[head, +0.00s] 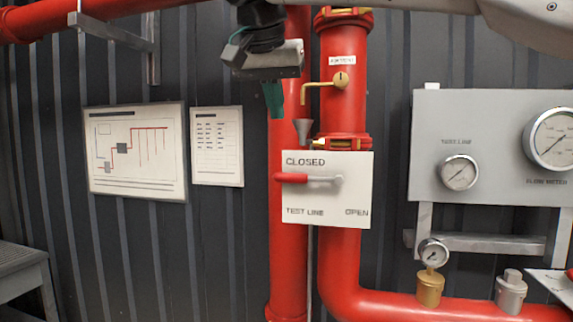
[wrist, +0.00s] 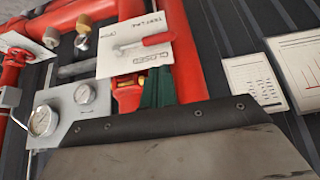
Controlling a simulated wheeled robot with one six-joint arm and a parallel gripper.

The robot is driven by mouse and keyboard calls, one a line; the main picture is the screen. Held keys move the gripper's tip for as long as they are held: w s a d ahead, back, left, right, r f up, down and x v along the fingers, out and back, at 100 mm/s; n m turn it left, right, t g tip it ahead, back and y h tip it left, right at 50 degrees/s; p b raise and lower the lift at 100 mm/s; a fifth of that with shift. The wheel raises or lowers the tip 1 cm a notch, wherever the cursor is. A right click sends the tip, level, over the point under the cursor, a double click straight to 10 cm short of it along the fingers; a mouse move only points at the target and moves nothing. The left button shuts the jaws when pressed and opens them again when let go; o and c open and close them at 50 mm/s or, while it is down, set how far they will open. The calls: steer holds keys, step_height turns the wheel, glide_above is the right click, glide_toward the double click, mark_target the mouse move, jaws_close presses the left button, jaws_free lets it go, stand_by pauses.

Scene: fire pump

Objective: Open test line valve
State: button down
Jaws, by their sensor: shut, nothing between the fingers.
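The test line valve has a lever with a red grip (head: 292,178) and a grey shank, in front of a white plate (head: 352,208). The plate reads CLOSED at the upper left and OPEN at the lower right. The lever lies level, its grip pointing left, below the word CLOSED. In the wrist view the red grip (wrist: 158,40) shows beyond my fingers, on the tilted plate (wrist: 122,68). My gripper (head: 274,112), with green fingers, is shut and empty. In the head view it hangs above and slightly left of the lever, apart from it.
A grey gauge panel (head: 490,190) is at the right. Wall charts (head: 135,190) hang at the left, with open space before them.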

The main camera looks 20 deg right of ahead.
mark_target(289, 174)
steer(key=shift+f, duration=0.1)
steer(key=x, duration=1.4)
steer(key=shift+s+a, duration=0.1)
